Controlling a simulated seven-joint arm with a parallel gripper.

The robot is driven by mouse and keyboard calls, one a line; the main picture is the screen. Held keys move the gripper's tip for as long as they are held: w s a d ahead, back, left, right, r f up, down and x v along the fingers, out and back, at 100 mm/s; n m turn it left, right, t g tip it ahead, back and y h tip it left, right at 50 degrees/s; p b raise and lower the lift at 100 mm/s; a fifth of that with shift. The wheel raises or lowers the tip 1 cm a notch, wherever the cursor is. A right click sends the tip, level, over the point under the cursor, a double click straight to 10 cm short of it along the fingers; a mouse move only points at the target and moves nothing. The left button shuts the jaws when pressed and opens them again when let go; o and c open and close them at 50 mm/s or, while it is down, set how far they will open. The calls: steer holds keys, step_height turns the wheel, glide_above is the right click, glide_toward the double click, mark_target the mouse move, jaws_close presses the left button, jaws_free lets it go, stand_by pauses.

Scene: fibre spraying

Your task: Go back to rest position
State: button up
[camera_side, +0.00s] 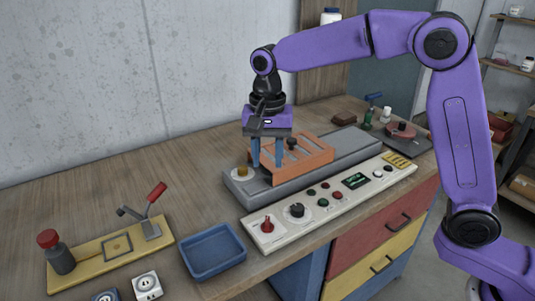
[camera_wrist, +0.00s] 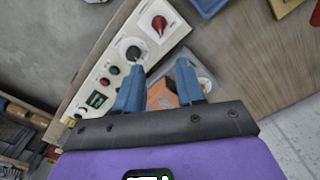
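My gripper (camera_side: 267,162) has two blue fingers pointing down, spread apart with nothing seen held between them. It is over the left end of an orange frame (camera_side: 312,158) on the grey machine bed (camera_side: 350,148). From the side view I cannot tell whether the fingertips touch the frame or bed. In the wrist view the fingers (camera_wrist: 160,68) stand apart too, with part of the orange frame (camera_wrist: 162,95) showing between them.
A control panel (camera_side: 335,200) with knobs and buttons lies in front of the bed. A blue tray (camera_side: 213,250) and a yellow board (camera_side: 90,262) with a red-handled clamp (camera_side: 152,205) are at left. Bottles (camera_side: 385,114) and a grey plate (camera_side: 415,140) are at right. A wall stands behind.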

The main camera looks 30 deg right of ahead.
stand_by(0.3)
steer(key=s+d+f+n, duration=0.1)
steer(key=s+d+n, duration=0.4)
steer(key=s, duration=0.5)
steer(key=s+d+f+n, duration=0.2)
steer(key=s+d+n, duration=0.4)
steer(key=s+n, duration=0.2)
steer(key=s+d+f+n, duration=0.1)
steer(key=s+d+n, duration=0.4)
steer(key=s, duration=0.8)
steer(key=shift+d+f+n, duration=0.3)
steer(key=shift+d+n, duration=0.05)
steer(key=shift+n, duration=0.55)
steer(key=shift+c, duration=0.3)
